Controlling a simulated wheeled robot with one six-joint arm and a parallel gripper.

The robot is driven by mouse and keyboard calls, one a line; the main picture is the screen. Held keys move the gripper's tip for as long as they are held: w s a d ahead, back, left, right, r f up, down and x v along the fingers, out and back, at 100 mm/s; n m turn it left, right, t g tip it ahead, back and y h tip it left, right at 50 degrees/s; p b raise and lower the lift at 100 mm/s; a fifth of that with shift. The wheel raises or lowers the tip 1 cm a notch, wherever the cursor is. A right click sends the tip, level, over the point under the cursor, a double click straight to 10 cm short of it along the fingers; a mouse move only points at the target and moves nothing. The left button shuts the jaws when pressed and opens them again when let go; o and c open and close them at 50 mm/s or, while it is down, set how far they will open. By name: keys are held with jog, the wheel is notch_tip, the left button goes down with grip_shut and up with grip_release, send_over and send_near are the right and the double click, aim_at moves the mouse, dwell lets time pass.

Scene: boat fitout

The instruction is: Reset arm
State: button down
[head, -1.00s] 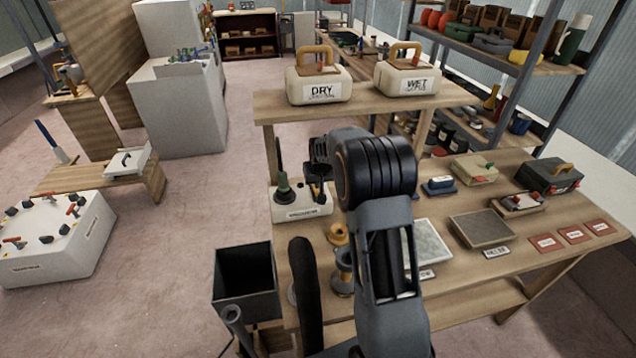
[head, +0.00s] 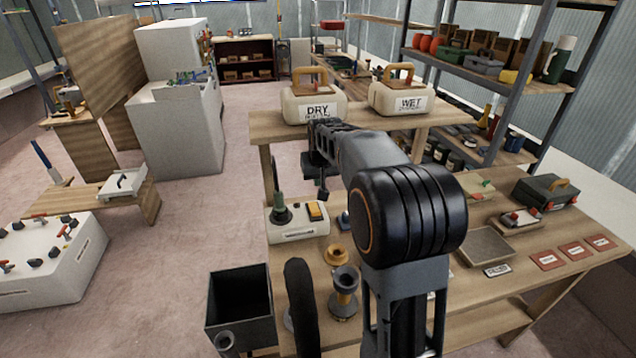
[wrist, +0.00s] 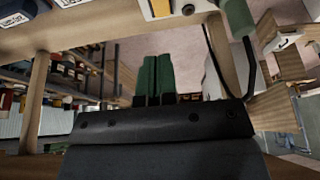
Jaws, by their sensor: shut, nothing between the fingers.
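My arm rises in front of the workbench (head: 530,283) in the head view, with its forearm reaching away and to the left. The dark end of the arm is near the front of the raised shelf (head: 385,124), above the white box with a green knob (head: 297,228). The fingers of my gripper cannot be made out clearly there. In the wrist view my gripper (wrist: 159,60) shows two green fingers side by side, closed together with nothing between them.
Containers marked DRY (head: 314,107) and WET (head: 399,97) stand on the raised shelf. A dark open bin (head: 240,305) is at the bench's left end. Yellow-topped spools (head: 341,285) stand near the arm. Open floor (head: 180,250) lies to the left.

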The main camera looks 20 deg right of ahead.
dwell(0.4)
jog(key=s+a+f+n, duration=0.1)
jog(key=s+a, duration=0.3)
jog(key=s, duration=0.9)
jog(key=s+a+f, duration=0.1)
jog(key=s+a, duration=0.3)
jog(key=s, duration=0.9)
jog(key=shift+a+f+n+g+y, duration=0.15)
jog(key=shift+a+n+g+y, duration=0.15)
jog(key=shift+n, duration=0.1)
